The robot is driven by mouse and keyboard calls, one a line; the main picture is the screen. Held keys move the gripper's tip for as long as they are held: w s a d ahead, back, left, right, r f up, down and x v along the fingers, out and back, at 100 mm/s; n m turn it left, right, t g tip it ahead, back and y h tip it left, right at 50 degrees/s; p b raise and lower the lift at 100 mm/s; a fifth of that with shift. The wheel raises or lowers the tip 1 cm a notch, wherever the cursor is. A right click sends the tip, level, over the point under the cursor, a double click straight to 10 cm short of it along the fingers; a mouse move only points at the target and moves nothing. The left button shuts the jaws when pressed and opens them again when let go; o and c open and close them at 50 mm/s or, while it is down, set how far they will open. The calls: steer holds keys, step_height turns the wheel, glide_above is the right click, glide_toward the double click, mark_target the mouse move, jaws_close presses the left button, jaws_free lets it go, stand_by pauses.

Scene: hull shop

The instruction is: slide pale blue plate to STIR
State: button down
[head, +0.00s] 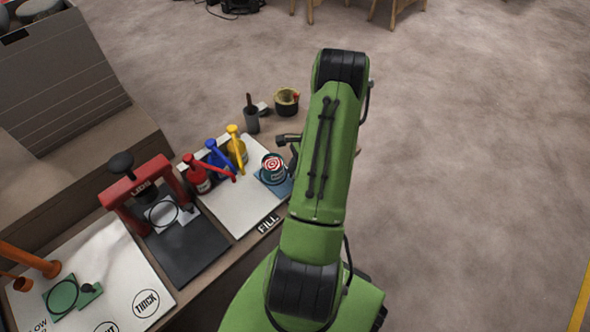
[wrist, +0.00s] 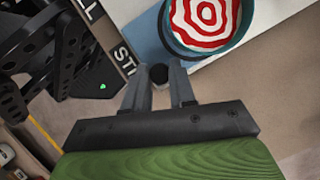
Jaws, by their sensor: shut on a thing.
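The pale blue plate (head: 284,187) lies on the white board close to the FILL label (head: 268,223). A tin (head: 273,172) with red and white swirled contents stands on it, and the tin's open top (wrist: 205,18) shows in the wrist view. My gripper (wrist: 159,82) is shut on a small dark knob (wrist: 159,73) beside the tin, which appears to be the plate's handle. In the head view my arm hides most of the gripper and the area to its right. The STIR label (wrist: 125,58) is partly visible left of my fingers in the wrist view.
Red (head: 197,175), blue (head: 219,158) and yellow (head: 237,148) pump bottles stand just left of the plate. A dark pot (head: 286,101) and a brush holder (head: 252,122) stand behind. A red LIDS press (head: 145,193) and green plate (head: 62,296) are farther left.

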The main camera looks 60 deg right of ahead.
steer(key=shift+d, duration=0.35)
steer(key=c, duration=1.2)
jaws_free()
steer(key=p+v, duration=0.5)
steer(key=v, duration=1.1)
steer(key=shift+a, duration=0.2)
